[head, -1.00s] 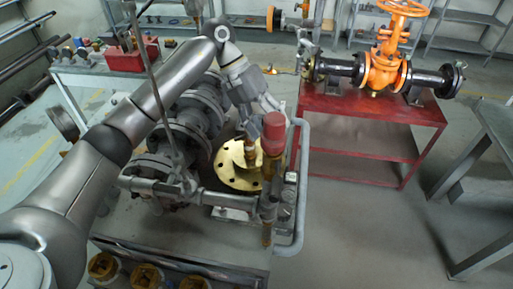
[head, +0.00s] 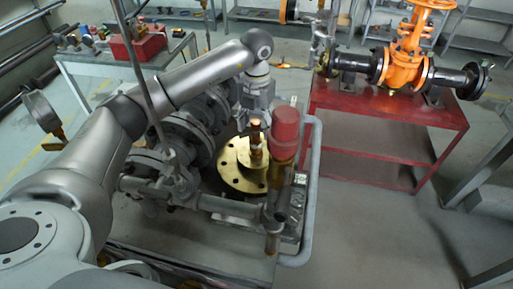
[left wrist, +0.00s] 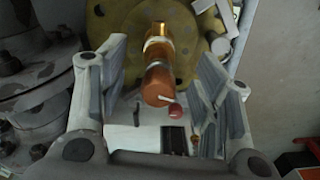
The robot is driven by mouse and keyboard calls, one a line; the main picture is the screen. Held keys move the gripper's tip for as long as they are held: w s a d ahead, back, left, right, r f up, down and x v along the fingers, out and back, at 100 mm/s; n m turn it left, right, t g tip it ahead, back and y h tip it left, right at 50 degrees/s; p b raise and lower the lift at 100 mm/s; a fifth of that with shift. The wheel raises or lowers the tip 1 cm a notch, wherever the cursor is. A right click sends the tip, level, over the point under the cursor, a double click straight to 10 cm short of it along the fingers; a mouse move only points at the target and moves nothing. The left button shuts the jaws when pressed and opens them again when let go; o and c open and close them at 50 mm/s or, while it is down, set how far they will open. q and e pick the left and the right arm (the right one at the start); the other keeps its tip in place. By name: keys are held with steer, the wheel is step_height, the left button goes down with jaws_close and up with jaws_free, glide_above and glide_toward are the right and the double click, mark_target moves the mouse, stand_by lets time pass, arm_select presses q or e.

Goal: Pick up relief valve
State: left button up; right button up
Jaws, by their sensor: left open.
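The relief valve, a small brass and copper-coloured fitting (head: 257,147), stands upright on a round yellow flange (head: 235,178) in the head view. In the left wrist view the valve (left wrist: 158,78) shows between my finger pads, over the yellow flange (left wrist: 110,20). A small red tip shows near its end. In the left wrist view the gripper (left wrist: 163,82) is open, with gaps on both sides of the valve. My right gripper is not in view.
A red-capped fitting (head: 285,132) stands close to the right of the valve. Grey flanged piping (head: 195,125) lies to the left, and a grey rail (head: 313,190) bounds the right. A red table (head: 385,130) carries an orange gate valve (head: 406,62).

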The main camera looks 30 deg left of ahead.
mark_target(256, 137)
arm_select(q)
steer(key=f+p, duration=0.2)
steer(key=f, duration=0.2)
steer(key=shift+s+f, duration=0.2)
steer(key=shift+w+f, duration=0.1)
steer(key=shift+f, duration=0.25)
steer(key=shift+c, duration=0.5)
jaws_close()
steer(key=shift+r, duration=0.1)
